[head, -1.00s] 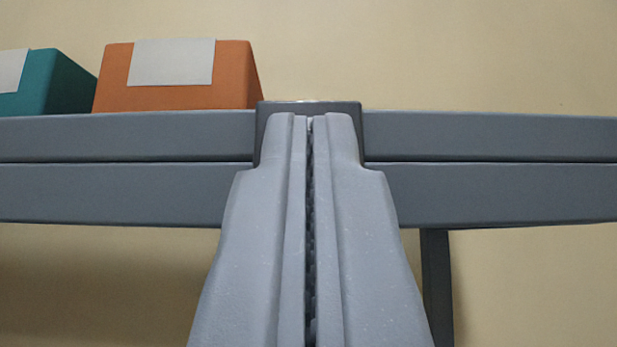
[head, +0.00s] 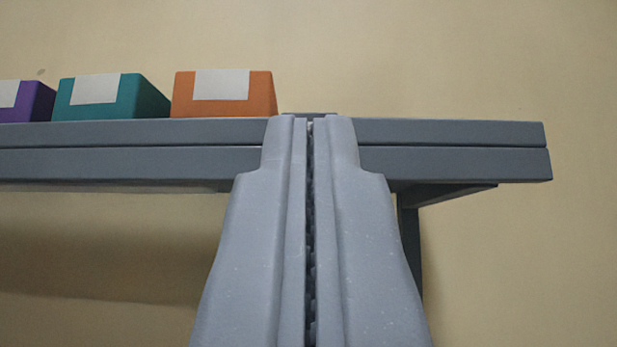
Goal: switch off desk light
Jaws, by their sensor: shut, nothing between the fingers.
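My gripper (head: 310,125) fills the lower middle of the head view. Its two grey fingers are shut against each other with nothing between them. The fingertips overlap the front edge of a grey shelf or table (head: 450,145) in the picture. I cannot tell how far they are from it. A small dark grey piece (head: 310,114) shows just behind the fingertips at the top of that edge; most of it is hidden, and I cannot tell what it is. No desk light can be made out in this view.
An orange box (head: 225,108), a teal box (head: 125,105) and a purple box (head: 32,105), each with a pale label, stand in a row on the left part of the shelf. The right part is bare. A grey leg (head: 410,230) stands under it. A beige wall is behind.

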